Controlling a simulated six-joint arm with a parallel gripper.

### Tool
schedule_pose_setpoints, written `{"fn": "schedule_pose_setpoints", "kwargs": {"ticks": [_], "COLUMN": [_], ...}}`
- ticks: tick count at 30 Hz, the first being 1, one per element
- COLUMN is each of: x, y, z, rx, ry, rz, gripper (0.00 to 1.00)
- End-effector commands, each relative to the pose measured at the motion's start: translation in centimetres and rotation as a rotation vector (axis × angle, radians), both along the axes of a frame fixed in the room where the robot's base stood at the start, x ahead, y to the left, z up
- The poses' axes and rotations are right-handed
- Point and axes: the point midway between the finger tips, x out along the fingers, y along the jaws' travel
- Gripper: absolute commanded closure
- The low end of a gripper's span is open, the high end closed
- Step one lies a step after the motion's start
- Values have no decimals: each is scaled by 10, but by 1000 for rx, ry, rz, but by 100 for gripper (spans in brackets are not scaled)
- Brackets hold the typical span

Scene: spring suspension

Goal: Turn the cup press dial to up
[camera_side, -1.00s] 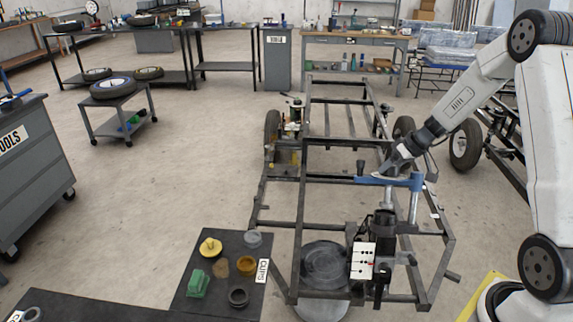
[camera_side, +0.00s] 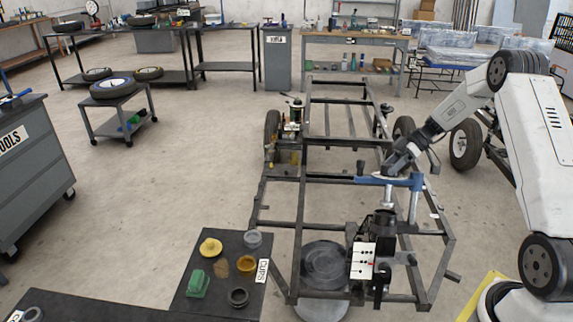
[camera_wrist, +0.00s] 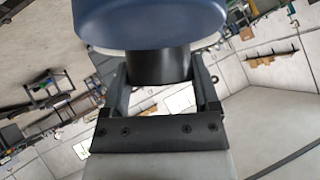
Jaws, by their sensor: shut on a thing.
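The cup press, with a blue crossbar (camera_side: 410,181) and a black body below, stands on the near right of the dark metal frame. A white panel (camera_side: 363,261) with small red and black marks is on its front, and a dark round knob (camera_side: 383,271) sits beside it. Which part is the dial, and its setting, I cannot tell. My gripper (camera_side: 392,168) is at the crossbar's top. In the wrist view its two fingers (camera_wrist: 160,88) are around a black cylindrical part (camera_wrist: 158,67) under a blue rounded body (camera_wrist: 150,22). The contact itself is partly hidden.
A dark cup table (camera_side: 219,275) left of the frame holds yellow, green, grey and black parts. The dark metal frame (camera_side: 281,178) surrounds the press with several tubes. A round dark disc (camera_side: 324,264) lies left of the panel.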

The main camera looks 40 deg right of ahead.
Motion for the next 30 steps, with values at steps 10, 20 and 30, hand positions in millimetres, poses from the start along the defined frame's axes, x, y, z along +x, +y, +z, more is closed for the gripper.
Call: {"fn": "schedule_pose_setpoints", "kwargs": {"ticks": [10, 20, 30], "x": [-2, -2, -1], "y": [0, 0, 0], "z": [-3, -3, -2], "rx": [33, 36, 35], "ry": [-27, -29, -32], "rz": [117, 125, 123], "gripper": [81, 81, 0]}}
